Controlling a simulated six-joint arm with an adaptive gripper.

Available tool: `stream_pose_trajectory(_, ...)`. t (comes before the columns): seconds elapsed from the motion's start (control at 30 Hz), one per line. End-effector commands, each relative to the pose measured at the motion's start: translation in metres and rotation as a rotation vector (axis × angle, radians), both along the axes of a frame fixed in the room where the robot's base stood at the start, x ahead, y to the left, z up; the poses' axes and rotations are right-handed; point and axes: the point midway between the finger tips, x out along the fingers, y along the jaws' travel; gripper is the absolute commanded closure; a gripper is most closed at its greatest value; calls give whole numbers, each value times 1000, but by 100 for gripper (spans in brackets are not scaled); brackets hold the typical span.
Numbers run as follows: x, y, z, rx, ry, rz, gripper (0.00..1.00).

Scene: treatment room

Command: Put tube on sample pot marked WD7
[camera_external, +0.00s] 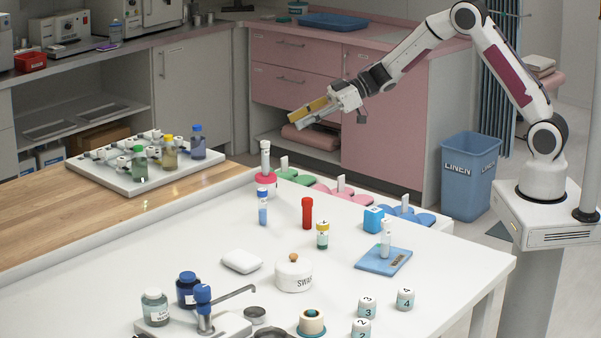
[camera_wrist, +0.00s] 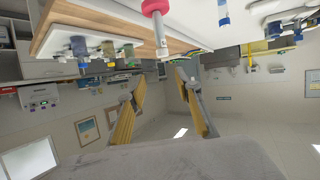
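My gripper (camera_external: 312,112) is raised above and behind the white table, with nothing in it. In the wrist view its two yellow-padded fingers stand apart (camera_wrist: 160,84). A blue-and-white tube (camera_external: 263,208) and a red tube (camera_external: 307,213) stand nearer. A small yellow-topped pot (camera_external: 322,236) stands between. I cannot read WD7 on anything.
A tray (camera_external: 150,183) with several bottles lies at the back left.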

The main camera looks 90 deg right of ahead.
Motion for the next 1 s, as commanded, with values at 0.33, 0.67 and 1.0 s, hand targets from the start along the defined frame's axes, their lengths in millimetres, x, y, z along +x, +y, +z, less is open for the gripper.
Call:
stream_pose_trajectory(0.33,-12,8,69,-120,-12,-163,66)
stream_pose_trajectory(0.67,-52,21,120,-192,24,-315,66)
stream_pose_trajectory(1.0,-117,45,149,-216,107,-433,66)
